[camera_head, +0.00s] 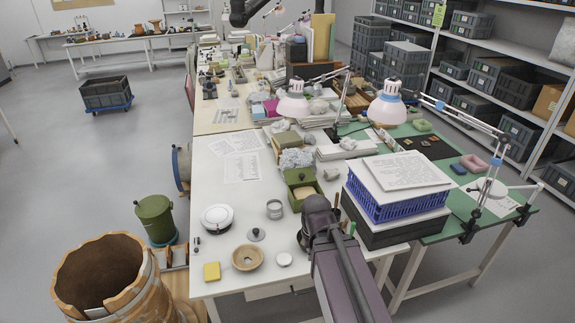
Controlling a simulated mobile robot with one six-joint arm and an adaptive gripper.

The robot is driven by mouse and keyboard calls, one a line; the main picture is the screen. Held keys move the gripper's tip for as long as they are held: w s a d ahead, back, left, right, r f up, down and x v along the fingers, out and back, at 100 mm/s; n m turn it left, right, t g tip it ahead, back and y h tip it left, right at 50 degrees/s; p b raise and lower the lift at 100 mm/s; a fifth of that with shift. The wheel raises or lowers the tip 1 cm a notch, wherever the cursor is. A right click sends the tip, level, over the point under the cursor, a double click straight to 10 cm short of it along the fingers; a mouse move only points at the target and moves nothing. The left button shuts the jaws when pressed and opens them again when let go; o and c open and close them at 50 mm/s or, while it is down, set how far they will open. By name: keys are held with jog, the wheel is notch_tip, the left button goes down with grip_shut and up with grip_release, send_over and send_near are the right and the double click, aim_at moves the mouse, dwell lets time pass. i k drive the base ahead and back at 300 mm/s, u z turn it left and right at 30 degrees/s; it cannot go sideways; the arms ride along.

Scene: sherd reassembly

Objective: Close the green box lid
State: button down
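The green box (299,203) stands on the white table, near its middle. It looks open: its green lid (298,175) appears raised at the back edge, and something beige shows inside. My dark arm (345,275) reaches up from the bottom of the picture, and its far end is just in front of and right of the box. I cannot make out my gripper's fingers, and I see nothing held.
A blue crate (385,207) topped with papers stands right of my arm. Crumpled grey material (296,158) lies behind the box.

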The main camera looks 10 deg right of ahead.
aim_at(295, 177)
jog(key=i, duration=1.05)
jog(key=z, duration=0.2)
